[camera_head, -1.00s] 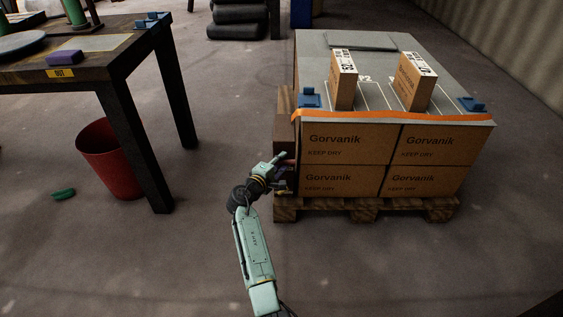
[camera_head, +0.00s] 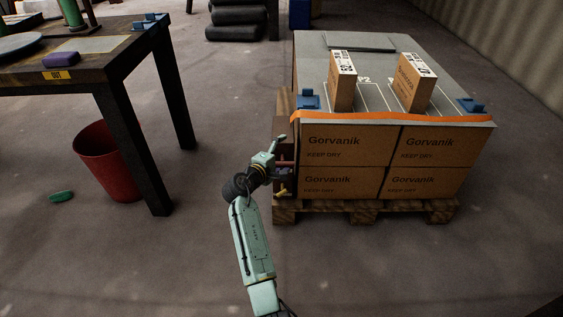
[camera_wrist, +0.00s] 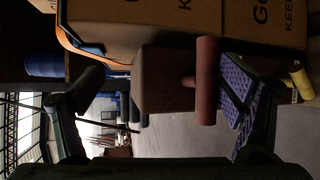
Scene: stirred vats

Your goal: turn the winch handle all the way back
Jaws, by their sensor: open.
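The winch handle (camera_wrist: 206,80) is a dull red-brown cylinder on a short stem, in front of a brown block (camera_wrist: 165,80) in the wrist view. My gripper (camera_wrist: 160,105) is open, its two fingers wide apart. The handle lies between them in the picture, close to the purple-padded right finger and far from the left one. I cannot tell whether it touches that finger. In the head view my gripper (camera_head: 278,155) is at the left side of the carton stack, and part of the winch there is hidden behind it.
Gorvanik cartons (camera_head: 340,145) stand on a wooden pallet (camera_head: 350,207), with an orange strap (camera_head: 390,116) along the top edge. A yellow piece (camera_head: 283,189) sticks out below my gripper.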

